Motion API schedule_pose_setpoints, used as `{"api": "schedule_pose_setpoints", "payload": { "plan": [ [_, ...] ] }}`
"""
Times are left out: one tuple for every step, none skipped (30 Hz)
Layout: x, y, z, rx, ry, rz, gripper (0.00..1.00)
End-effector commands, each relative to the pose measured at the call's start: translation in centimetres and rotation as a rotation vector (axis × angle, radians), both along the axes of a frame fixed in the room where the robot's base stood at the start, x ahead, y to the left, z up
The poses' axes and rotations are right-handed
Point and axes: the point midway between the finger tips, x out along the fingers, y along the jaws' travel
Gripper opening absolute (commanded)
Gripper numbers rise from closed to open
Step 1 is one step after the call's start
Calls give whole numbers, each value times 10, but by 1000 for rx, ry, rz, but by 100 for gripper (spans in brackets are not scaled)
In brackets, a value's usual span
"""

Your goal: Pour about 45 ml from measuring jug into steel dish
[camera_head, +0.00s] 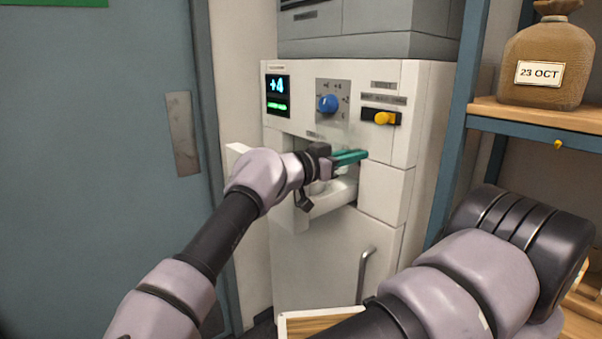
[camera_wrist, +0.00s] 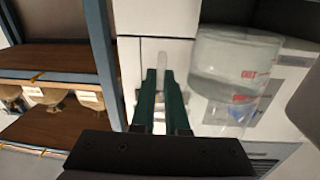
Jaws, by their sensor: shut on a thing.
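The measuring jug (camera_wrist: 236,72) shows at the right of the wrist view, clear with red markings and a clear liquid inside. That view is turned nearly upside down, and the jug looks roughly upright. My gripper (camera_wrist: 160,85) has green fingers shut on a pale strip beside the jug, seemingly its handle. In the head view my gripper (camera_head: 350,158) is in front of the recess of the white machine; the jug cannot be made out clearly there. I cannot pick out the steel dish in either view.
The white machine (camera_head: 385,155) has a display, a blue knob (camera_head: 327,103) and a yellow lever (camera_head: 385,118). A blue-framed shelf (camera_head: 535,115) with a sack (camera_head: 545,45) stands at the right. A wooden tray (camera_head: 310,322) is below.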

Motion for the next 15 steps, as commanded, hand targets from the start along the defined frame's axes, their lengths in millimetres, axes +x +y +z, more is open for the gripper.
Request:
{"api": "schedule_pose_setpoints", "payload": {
  "plan": [
    [0,0,0,-2,-4,-6,0],
    [0,0,0,-2,-1,-4,0],
    [0,0,1,-5,2,-7,0],
    [0,0,1,-6,4,-10,0],
    [0,0,1,-9,10,-9,0],
    [1,1,1,-12,16,-11,0],
    [1,1,1,-16,23,-13,0],
    [1,1,1,-18,31,-13,0],
    [2,2,1,-24,42,-15,0],
    [2,2,2,-31,52,-16,0],
    [3,2,2,-36,65,-16,0],
    [4,3,2,-44,80,-17,0],
    [5,3,2,-50,93,-18,0],
    [5,4,3,-57,109,-18,0],
    [7,4,3,-67,130,-19,0]
  ]
}}
